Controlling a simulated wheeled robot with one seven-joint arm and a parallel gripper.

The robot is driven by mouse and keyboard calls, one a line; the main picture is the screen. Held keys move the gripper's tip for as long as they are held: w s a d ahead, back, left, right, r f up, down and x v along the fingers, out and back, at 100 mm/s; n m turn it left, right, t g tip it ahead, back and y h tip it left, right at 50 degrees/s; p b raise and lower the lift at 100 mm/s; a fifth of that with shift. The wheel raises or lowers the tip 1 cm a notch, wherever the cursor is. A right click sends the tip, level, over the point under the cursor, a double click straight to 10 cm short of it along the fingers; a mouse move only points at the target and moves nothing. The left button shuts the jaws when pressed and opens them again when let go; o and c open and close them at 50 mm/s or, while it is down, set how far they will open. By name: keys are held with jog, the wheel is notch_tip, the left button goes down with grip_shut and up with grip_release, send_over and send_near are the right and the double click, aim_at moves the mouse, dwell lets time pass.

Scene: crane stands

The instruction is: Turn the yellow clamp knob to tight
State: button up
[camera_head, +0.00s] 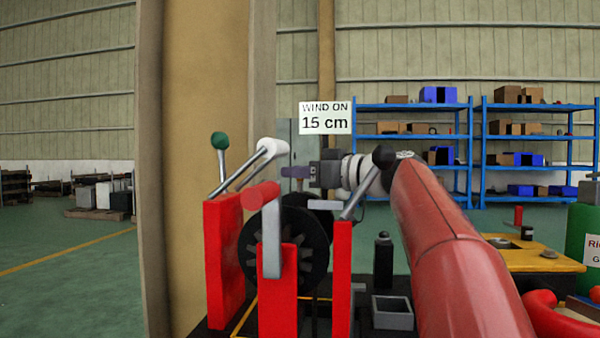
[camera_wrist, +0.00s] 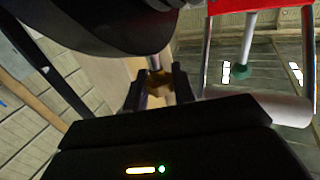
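The clamp knob looks brassy brown-yellow in the wrist view (camera_wrist: 158,84) and sits between the two fingers of my gripper (camera_wrist: 159,88). The fingers stand on either side of it, very close. I cannot tell whether they press on it or leave a small gap. In the head view my gripper (camera_head: 297,172) reaches left behind the crank and levers, at a small dark knob on a thin upright stem. The knob's colour is hard to make out there. Any tight or loose marking is not readable.
Red uprights (camera_head: 225,262) carry a dark drum (camera_head: 313,240), a crank with a red grip (camera_head: 260,195), and levers with green (camera_head: 220,140), white (camera_head: 273,148) and black (camera_head: 384,156) knobs close around my gripper. A sign (camera_head: 325,118) reads "WIND ON 15 cm". A grey open box (camera_head: 392,312) stands right.

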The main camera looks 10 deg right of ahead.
jog(key=c, duration=0.3)
jog(key=shift+f+m+t+h+b, duration=0.3)
jog(key=shift+t+h+b, duration=0.1)
jog(key=shift+b, duration=0.6)
jog(key=shift+r+m+t+h+b, duration=0.25)
jog(key=shift+m+t+h+b, duration=0.15)
jog(key=shift+m+h, duration=0.1)
jog(key=o, duration=1)
jog(key=shift+c, duration=0.2)
